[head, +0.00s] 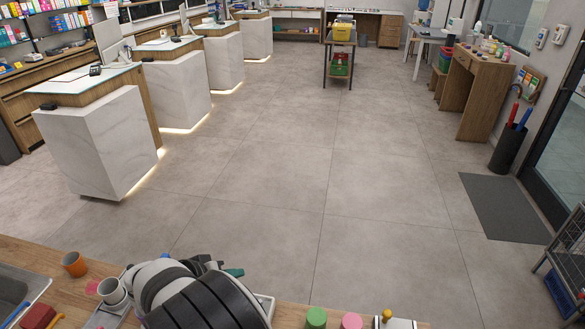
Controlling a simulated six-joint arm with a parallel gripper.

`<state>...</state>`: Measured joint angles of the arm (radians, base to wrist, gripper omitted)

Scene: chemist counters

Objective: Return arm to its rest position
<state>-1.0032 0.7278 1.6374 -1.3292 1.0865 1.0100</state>
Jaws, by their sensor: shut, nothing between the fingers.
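My arm lies folded low over the wooden counter at the bottom of the head view, its grey and black links covering part of the counter. My gripper (208,264) shows only as small dark parts just beyond the links. It is shut and holds nothing. Its fingertips are mostly hidden by the arm. A teal item (235,272) shows right beside it; I cannot tell whether they touch.
On the wooden counter (270,322) stand an orange cup (75,264), a grey-white cup (112,291), a green cylinder (316,318), a pink cylinder (351,321) and a yellow-knobbed item (387,316).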

